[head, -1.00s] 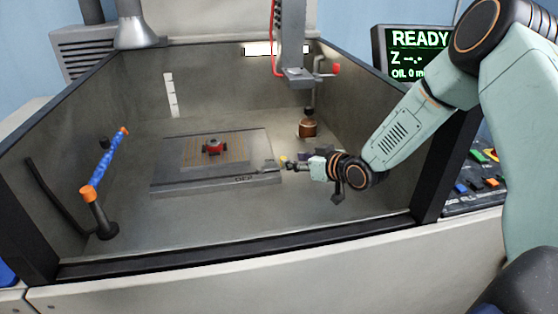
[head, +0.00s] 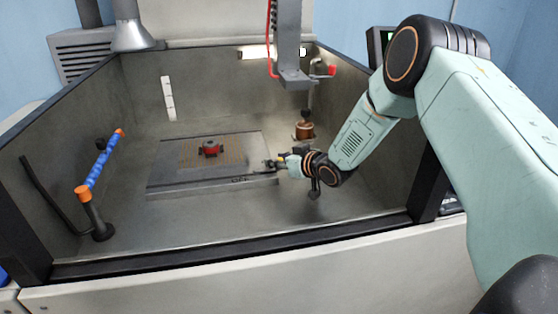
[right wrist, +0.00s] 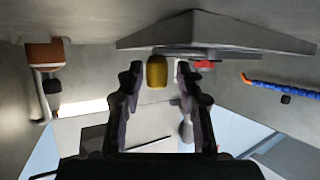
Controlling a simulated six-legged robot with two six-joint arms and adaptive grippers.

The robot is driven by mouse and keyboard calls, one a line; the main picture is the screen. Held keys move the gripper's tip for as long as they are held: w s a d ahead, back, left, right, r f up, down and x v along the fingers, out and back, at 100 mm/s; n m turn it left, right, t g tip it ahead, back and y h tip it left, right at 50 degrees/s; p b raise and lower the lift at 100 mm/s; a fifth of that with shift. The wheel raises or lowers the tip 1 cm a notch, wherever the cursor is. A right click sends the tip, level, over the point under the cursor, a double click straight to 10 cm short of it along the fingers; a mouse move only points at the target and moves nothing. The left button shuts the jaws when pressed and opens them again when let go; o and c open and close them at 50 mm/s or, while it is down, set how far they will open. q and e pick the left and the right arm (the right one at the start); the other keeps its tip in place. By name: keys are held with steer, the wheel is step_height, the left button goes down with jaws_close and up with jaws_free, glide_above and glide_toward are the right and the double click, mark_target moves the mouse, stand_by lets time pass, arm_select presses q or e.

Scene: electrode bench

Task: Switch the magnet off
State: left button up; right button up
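The magnet is a flat grey plate (head: 175,178) with a gridded top, lying on the tank floor. Dark lettering on its front edge is too blurred to read surely. A yellow handle (right wrist: 157,71) is at the plate's right end, partly hidden by my gripper in the head view. My right gripper (head: 272,164) is at that end. In the right wrist view, the fingers (right wrist: 159,74) stand apart on both sides of the yellow handle, with gaps showing. A small red part (head: 210,149) sits on the plate. My left gripper is not in view.
A grey machine head (head: 293,75) hangs above the tank. A copper-coloured cylinder (head: 304,130) stands behind my gripper. A blue and orange nozzle (head: 101,168) rises at the left. The tank's front rim (head: 230,252) crosses the foreground. The floor before the plate is clear.

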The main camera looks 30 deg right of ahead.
steer(key=shift+d+f, duration=0.1)
steer(key=shift+d, duration=0.15)
steer(key=c, duration=0.4)
steer(key=shift+a, duration=0.1)
jaws_close()
